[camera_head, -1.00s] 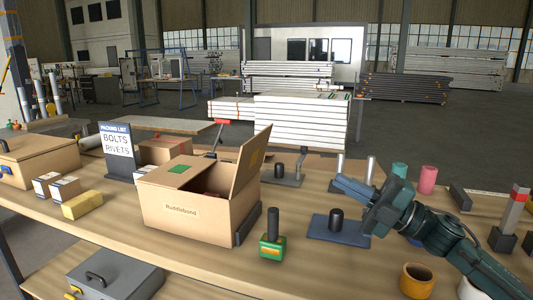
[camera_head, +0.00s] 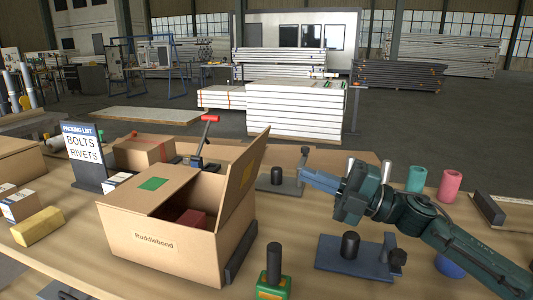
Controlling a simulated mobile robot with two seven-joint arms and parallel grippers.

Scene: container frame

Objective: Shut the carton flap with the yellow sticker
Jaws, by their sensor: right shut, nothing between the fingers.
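The cardboard carton (camera_head: 165,247) stands on the table left of centre in the head view. Its right flap (camera_head: 252,160) is open and stands up, leaning outward to the right. The left flap, with a green sticker (camera_head: 153,184), lies folded down over the carton top. A dark red item (camera_head: 192,218) shows inside the opening. My right gripper (camera_head: 307,175) is shut and empty, to the right of the open flap with a visible gap between. My left gripper is not in view.
A black-handled tool on a green-yellow base (camera_head: 273,275) stands at the carton's front right. A blue plate with black knobs (camera_head: 350,262) lies below my right arm. A red-handled clamp (camera_head: 207,140) stands behind the carton. A packing-list sign (camera_head: 85,158) stands at left.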

